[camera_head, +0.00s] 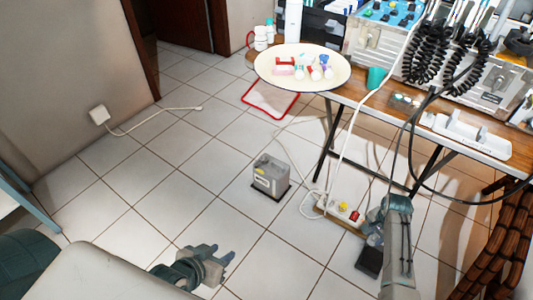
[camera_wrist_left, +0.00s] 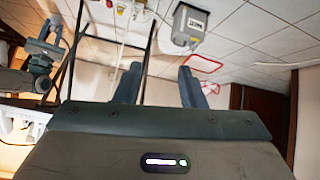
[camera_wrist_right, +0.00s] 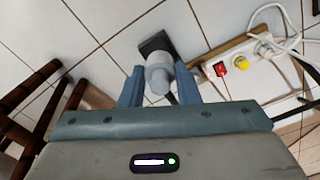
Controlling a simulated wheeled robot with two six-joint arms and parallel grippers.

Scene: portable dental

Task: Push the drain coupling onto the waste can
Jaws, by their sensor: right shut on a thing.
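A grey box-shaped can with a label (camera_head: 270,178), apparently the waste can, stands upright on the tiled floor. It also shows at the top of the left wrist view (camera_wrist_left: 189,24). My right gripper (camera_head: 374,238) points down near the power strip, right of the can and apart from it. It is shut on a pale grey cylindrical piece (camera_wrist_right: 158,76), apparently the drain coupling. A dark square piece (camera_wrist_right: 155,44) shows at its far end; I cannot tell whether they are joined. My left gripper (camera_head: 224,257) is open and empty, in front of the can.
A power strip (camera_head: 342,210) with a red switch and white cables lies between the can and my right gripper. A folding table (camera_head: 345,88) with a round tray (camera_head: 262,75) stands behind. A dark wooden piece (camera_head: 490,245) is at right.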

